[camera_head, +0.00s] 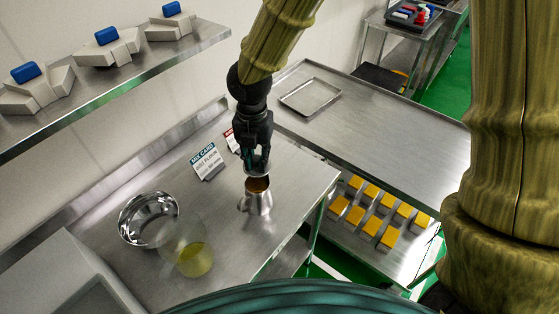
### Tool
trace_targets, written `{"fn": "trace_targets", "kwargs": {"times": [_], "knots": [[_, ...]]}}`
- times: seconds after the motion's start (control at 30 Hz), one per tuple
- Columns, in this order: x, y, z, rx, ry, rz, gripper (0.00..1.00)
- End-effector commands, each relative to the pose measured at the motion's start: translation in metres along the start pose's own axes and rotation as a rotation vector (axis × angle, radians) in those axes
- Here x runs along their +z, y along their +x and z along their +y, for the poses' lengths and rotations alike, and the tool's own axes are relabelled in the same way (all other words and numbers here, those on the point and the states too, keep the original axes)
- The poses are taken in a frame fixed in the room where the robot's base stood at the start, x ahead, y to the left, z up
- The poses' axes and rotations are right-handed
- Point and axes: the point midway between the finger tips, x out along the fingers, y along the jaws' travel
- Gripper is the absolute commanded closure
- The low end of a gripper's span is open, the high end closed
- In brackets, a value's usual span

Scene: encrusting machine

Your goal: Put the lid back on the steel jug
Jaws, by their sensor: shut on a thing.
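The steel jug (257,204) stands upright on the steel bench, its open mouth showing a brownish inside. My gripper (256,164) points down just above and slightly behind the jug's mouth. It is shut on the lid (256,172), a small greyish piece between and below the fingers that is mostly hidden by them. The lid appears apart from the rim, but the exact gap is hard to tell from this angle.
A mix card (207,161) stands left of the jug, with another card partly behind my gripper. A steel bowl (148,218) and a clear container with yellow contents (195,259) are to the left. An empty tray (311,97) lies on the table behind.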

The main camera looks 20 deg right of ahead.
Motion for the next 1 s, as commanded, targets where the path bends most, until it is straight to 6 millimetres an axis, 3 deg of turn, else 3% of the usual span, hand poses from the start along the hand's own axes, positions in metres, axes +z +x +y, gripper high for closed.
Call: {"fn": "trace_targets", "kwargs": {"times": [0.3, 1.0], "knots": [[-0.003, 0.006, 0.012, 0.000, -0.039, 0.000, 0.97], [-0.003, 0.051, 0.010, 0.000, -0.033, 0.001, 0.97]]}}
